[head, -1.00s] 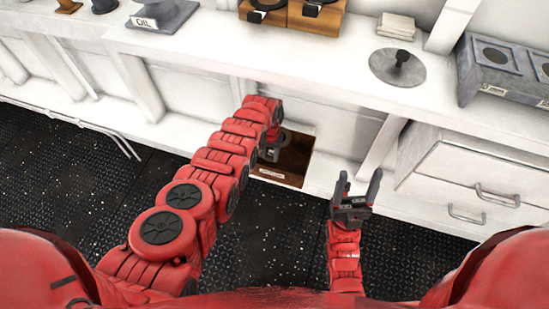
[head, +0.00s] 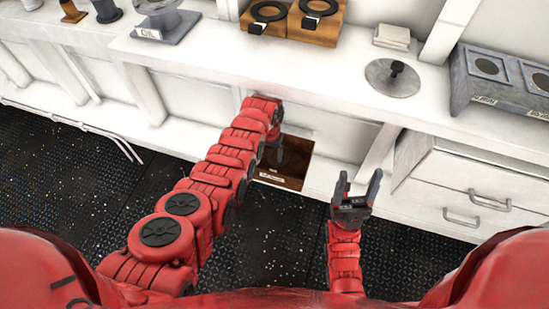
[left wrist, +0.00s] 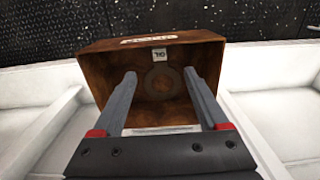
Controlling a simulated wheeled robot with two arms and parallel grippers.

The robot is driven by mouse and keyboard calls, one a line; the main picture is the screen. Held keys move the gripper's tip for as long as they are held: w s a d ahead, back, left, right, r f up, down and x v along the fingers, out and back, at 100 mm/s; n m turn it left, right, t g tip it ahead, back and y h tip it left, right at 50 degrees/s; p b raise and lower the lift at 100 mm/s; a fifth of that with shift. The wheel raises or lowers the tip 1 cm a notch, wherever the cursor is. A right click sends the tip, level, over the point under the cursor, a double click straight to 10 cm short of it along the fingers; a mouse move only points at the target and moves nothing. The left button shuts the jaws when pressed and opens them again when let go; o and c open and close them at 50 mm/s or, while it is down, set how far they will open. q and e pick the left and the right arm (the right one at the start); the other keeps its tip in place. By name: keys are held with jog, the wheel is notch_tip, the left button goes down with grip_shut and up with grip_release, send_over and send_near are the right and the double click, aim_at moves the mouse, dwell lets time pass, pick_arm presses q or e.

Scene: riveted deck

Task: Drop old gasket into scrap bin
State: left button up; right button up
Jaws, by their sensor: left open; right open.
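The scrap bin (head: 298,160) is a brown open box with a label, standing low against the white counter front; it also shows in the left wrist view (left wrist: 95,68). A dull brown ring, which looks like the old gasket (left wrist: 150,82), lies flat on the bin's floor in the left wrist view. My left gripper (head: 277,158) is over the bin; its fingers (left wrist: 160,74) are spread with nothing between them, and the ring shows beyond them. In the head view the arm hides part of the bin. My right gripper (head: 356,186) is open and empty, right of the bin.
On the counter are two orange-brown boxes with black rings (head: 268,11) (head: 319,6), a grey disc with a black knob (head: 393,78), a pale stack (head: 392,37) and a grey block with round recesses (head: 490,83). Drawers (head: 470,180) are at right. Dark floor lies in front.

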pick_arm(q)
jog(key=s+r+p, duration=0.1)
jog(key=s, duration=1.5)
jog(key=shift+d+p, duration=0.25)
jog(key=shift+p, duration=0.1)
jog(key=shift+w+r, duration=0.1)
